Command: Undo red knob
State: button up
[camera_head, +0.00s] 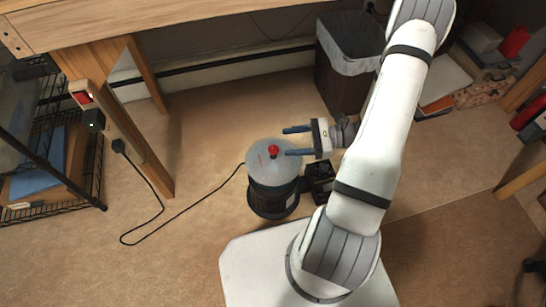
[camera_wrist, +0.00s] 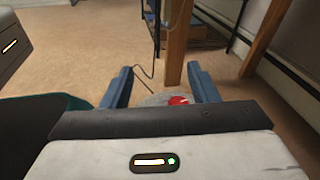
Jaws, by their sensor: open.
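The red knob (camera_head: 273,149) sits on the middle of the round grey lid (camera_head: 258,164) of a dark cylindrical machine (camera_head: 272,203) that stands on the floor. My gripper (camera_head: 284,141) is open, with its two blue fingers pointing left at the lid. In the head view the knob lies just past and between the fingertips; contact cannot be told. In the wrist view the knob (camera_wrist: 179,100) shows between the fingers, nearer the right one, and its lower part is hidden by my gripper body.
A wooden table (camera_head: 160,22) stands behind, its leg (camera_head: 140,143) left of the machine. A black cord (camera_head: 185,222) runs across the floor to the machine. A lined bin (camera_head: 345,75) stands behind my gripper. A wire rack (camera_head: 85,165) is at left. Floor in front of the table is mostly clear.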

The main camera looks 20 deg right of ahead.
aim_at(274, 149)
jog(key=f+m+t+b, duration=0.1)
jog(key=f, duration=0.2)
jog(key=d+f+m+t+b, duration=0.1)
jog(key=f+t, duration=0.1)
jog(key=f, duration=0.1)
jog(key=w+d+f+m+t+b, duration=0.1)
jog(key=f+m, duration=0.1)
jog(key=f, duration=0.1)
jog(key=shift+w+d+f, duration=0.1)
jog(key=b+x, duration=0.2)
jog(key=x, duration=0.4)
jog(key=shift+w, duration=0.2)
jog(key=shift+b+x, duration=0.3)
jog(key=shift+x, duration=0.5)
jog(key=shift+c, duration=0.4)
jog(key=c, duration=0.9)
